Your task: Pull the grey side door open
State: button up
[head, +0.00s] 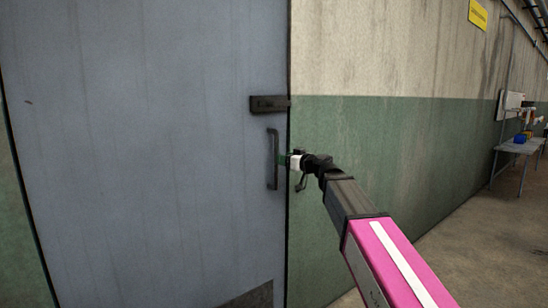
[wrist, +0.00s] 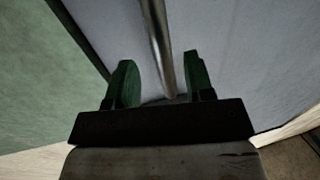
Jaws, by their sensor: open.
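The grey side door (head: 150,140) fills the left half of the head view and appears closed against its frame. A dark vertical pull handle (head: 273,158) is fixed near its right edge, below a dark latch box (head: 268,104). My gripper (head: 284,160) is beside the handle at its right, at about mid-height. In the wrist view the green fingers of my gripper (wrist: 158,85) are open, with the handle bar (wrist: 158,45) showing between them and beyond. The frames do not show contact. The grey door face (wrist: 230,50) lies behind the bar.
A green and beige wall (head: 390,150) runs right of the door. The concrete floor (head: 480,250) at the lower right looks clear.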

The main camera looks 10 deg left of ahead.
jog(key=x, duration=0.6)
jog(key=shift+a, duration=0.35)
jog(key=shift+w, duration=0.15)
